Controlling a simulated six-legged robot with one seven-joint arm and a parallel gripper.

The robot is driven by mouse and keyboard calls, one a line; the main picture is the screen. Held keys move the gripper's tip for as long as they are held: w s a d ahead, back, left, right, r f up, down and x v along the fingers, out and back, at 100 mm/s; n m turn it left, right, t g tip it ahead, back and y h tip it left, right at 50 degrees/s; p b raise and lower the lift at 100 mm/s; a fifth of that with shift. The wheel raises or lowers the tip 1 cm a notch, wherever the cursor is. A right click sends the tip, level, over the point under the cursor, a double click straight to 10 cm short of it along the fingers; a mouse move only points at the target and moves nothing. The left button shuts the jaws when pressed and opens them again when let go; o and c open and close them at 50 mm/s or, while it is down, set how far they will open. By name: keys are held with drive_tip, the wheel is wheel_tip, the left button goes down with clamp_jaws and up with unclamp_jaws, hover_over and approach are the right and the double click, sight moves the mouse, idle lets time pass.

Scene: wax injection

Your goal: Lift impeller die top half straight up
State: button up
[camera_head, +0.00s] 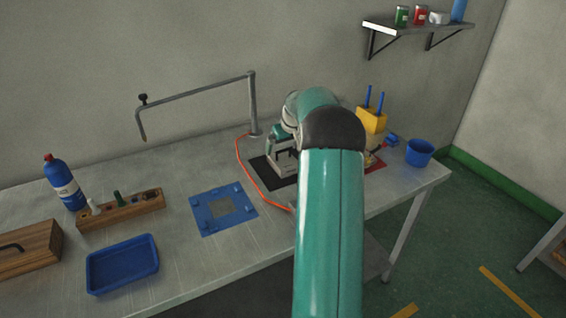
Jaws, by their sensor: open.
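My gripper (284,160) shows only in part, beyond my teal arm, low over a black mat (262,171) on the bench. Its jaws are open. A small grey metallic shape is at the jaws on the mat. I cannot tell whether it is the impeller die top half or part of my gripper. The seam between die halves cannot be made out, and my arm hides the right side of this spot.
A blue fixture plate (223,209) lies left of the mat, with an orange cable (244,170) between. A grey swing arm (195,91) stands behind. A yellow block (371,120) with blue handles and a blue cup (419,153) are right. A blue tray (122,265) sits front left.

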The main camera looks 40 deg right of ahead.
sight(284, 150)
drive_tip(key=x, duration=0.5)
drive_tip(key=shift+s+f, duration=0.2)
drive_tip(key=shift+f, duration=0.05)
drive_tip(key=c, duration=1.5)
drive_tip(key=shift+d+r, duration=0.1)
drive_tip(key=shift+r, duration=0.05)
drive_tip(key=shift+c, duration=0.7)
drive_tip(key=shift+r, duration=0.1)
